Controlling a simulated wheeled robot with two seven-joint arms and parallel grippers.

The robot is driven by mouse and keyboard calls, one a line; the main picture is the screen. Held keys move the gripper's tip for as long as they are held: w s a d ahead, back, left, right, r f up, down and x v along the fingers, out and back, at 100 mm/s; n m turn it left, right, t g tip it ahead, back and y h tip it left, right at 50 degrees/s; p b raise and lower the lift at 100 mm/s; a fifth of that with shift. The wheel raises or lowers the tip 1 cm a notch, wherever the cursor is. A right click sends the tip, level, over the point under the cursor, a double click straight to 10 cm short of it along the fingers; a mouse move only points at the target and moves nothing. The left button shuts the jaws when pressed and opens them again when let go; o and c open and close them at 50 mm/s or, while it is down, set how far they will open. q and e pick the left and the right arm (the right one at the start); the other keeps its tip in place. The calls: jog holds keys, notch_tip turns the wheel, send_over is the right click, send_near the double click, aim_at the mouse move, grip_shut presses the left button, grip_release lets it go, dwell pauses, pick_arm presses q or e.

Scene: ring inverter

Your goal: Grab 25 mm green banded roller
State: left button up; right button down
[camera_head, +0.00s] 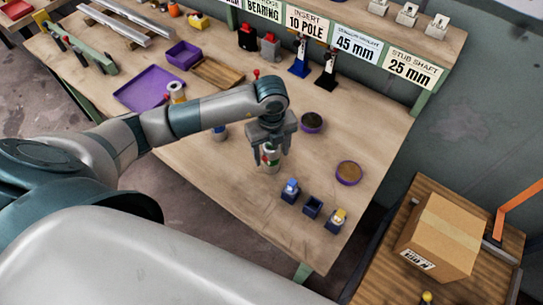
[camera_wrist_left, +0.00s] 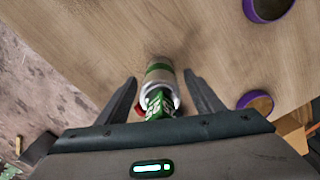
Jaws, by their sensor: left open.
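The green banded roller (camera_head: 270,163) stands on the wooden bench below my left gripper in the head view. It is a pale cylinder with a green band, and part of it is hidden by the fingers. In the left wrist view the roller (camera_wrist_left: 160,88) lies between the two fingers, with its green top toward the camera. My left gripper (camera_head: 270,155) points down over it. In the left wrist view its fingers (camera_wrist_left: 160,95) are spread, with a visible gap on each side of the roller. My right gripper is in neither view.
Two round purple-rimmed dishes (camera_head: 312,122) (camera_head: 348,173) are to the right on the bench (camera_head: 240,195). Small dark blue holders (camera_head: 312,206) stand near the front edge. A purple tray (camera_head: 150,90) lies at the left. A cardboard box (camera_head: 440,237) sits on a side table.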

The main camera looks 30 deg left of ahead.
pick_arm(q)
jog(key=shift+c, duration=0.4)
jog(key=c, duration=1.4)
jog(key=shift+r, duration=0.2)
jog(key=shift+w+r+b, duration=0.1)
jog(key=shift+r+b, duration=0.3)
jog(key=shift+r, duration=0.25)
notch_tip(320, 180, up, 7)
jog(key=shift+r+b, duration=0.1)
jog(key=shift+b, duration=1)
jog(key=shift+r, duration=0.65)
